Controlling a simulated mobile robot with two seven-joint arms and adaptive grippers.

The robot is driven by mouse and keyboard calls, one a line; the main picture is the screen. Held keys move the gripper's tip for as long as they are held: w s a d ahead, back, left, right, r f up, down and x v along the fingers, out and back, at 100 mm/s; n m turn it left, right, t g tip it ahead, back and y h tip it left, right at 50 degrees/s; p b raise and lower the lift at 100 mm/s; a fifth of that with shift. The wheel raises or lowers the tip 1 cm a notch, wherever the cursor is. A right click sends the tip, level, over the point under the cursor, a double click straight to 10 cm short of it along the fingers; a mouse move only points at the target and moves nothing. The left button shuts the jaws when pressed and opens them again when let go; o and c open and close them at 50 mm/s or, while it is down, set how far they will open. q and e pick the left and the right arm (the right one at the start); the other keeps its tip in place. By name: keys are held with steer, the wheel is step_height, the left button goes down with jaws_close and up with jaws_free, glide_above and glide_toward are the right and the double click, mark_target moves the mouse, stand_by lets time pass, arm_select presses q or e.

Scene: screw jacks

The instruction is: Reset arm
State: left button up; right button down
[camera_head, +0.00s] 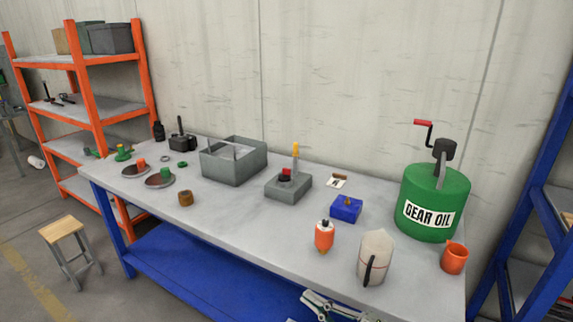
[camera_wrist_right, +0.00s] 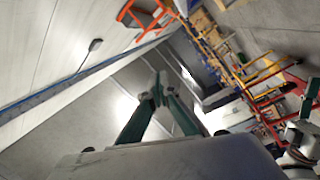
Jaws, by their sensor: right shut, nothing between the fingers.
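My right gripper (camera_head: 312,297) shows at the bottom edge of the head view, low in front of the workbench (camera_head: 225,230) and apart from the things on it. In the right wrist view its fingers (camera_wrist_right: 160,85) come together at the tips, shut with nothing between them. My left gripper is in neither view. On the bench stand a grey open box (camera_head: 232,170), a grey block with a red knob and yellow-tipped post (camera_head: 288,187), a blue block (camera_head: 346,209) and an orange bottle (camera_head: 324,236).
A green gear oil drum (camera_head: 434,190) with a crank, a pale jug (camera_head: 375,258) and an orange cup (camera_head: 454,257) stand at the right. Two round dishes (camera_head: 136,170) and a brown cup (camera_head: 186,198) are at the left. The bench's front middle is clear. A stool (camera_head: 63,227) stands left.

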steer(key=s+d+f+m+t+h, duration=0.3)
steer(key=d+f+m+h, duration=0.5)
steer(key=f+m, duration=0.3)
steer(key=s+d+f+m+g+h, duration=0.2)
steer(key=s+d+f+m, duration=0.1)
steer(key=s+f, duration=0.4)
steer(key=s+d+f+m+g+h, duration=0.3)
steer(key=s+d+f+m, duration=0.1)
steer(key=s+f, duration=0.3)
steer(key=shift+s+d, duration=0.45)
steer(key=shift+d, duration=0.2)
